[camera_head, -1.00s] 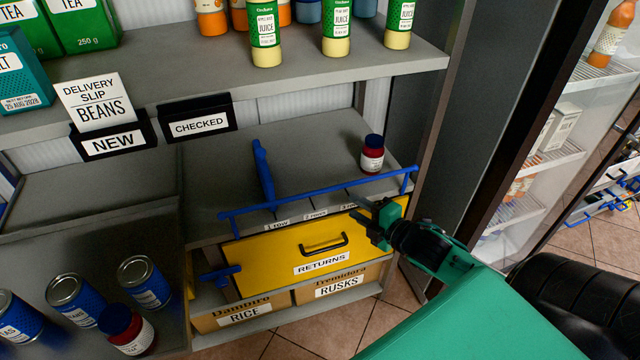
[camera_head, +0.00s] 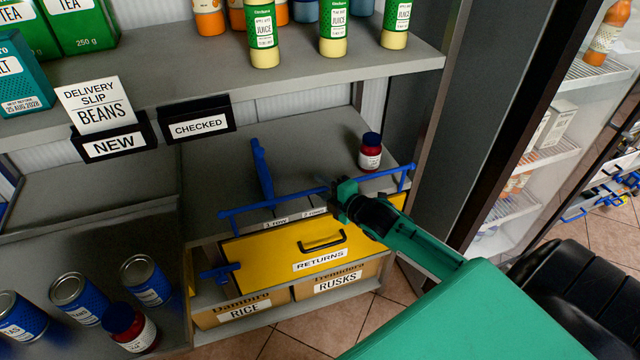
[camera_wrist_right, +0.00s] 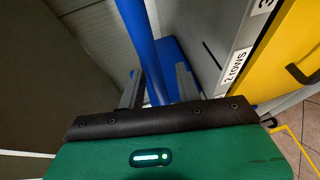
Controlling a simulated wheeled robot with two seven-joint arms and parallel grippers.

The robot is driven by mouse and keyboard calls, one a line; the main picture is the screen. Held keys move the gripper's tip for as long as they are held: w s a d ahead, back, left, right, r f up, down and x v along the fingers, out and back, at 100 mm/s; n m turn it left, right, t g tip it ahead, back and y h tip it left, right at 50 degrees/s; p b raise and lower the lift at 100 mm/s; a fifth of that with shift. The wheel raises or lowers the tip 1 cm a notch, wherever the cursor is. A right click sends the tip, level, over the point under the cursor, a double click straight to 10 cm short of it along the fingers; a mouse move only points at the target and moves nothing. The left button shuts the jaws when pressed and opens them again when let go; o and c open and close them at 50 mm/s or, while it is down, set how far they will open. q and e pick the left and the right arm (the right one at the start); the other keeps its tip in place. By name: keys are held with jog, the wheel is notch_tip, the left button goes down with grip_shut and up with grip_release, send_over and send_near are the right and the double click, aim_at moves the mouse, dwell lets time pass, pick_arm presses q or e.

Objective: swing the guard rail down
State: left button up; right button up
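The blue guard rail (camera_head: 290,196) runs along the front edge of the lower grey shelf, above the yellow RETURNS drawer, and stands raised on end posts. My right gripper (camera_head: 334,196) is at the rail, right of its middle, and hides part of it. In the right wrist view the blue rail (camera_wrist_right: 146,52) passes between the two fingers of my right gripper (camera_wrist_right: 158,88). The fingers look apart, with gaps beside the rail; contact is not clear. My left gripper is not in view.
A dark red jar with a blue lid (camera_head: 370,153) stands on the shelf behind the rail. A blue divider (camera_head: 262,170) stands on the shelf. The yellow RETURNS drawer (camera_head: 270,250) is below, above RICE and RUSKS boxes. Cans (camera_head: 146,280) stand at lower left.

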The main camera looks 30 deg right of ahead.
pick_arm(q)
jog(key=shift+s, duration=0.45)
pick_arm(e)
jog(key=shift+w+a+f, duration=0.1)
jog(key=shift+w+a, duration=0.05)
jog(key=shift+w, duration=0.55)
grip_shut()
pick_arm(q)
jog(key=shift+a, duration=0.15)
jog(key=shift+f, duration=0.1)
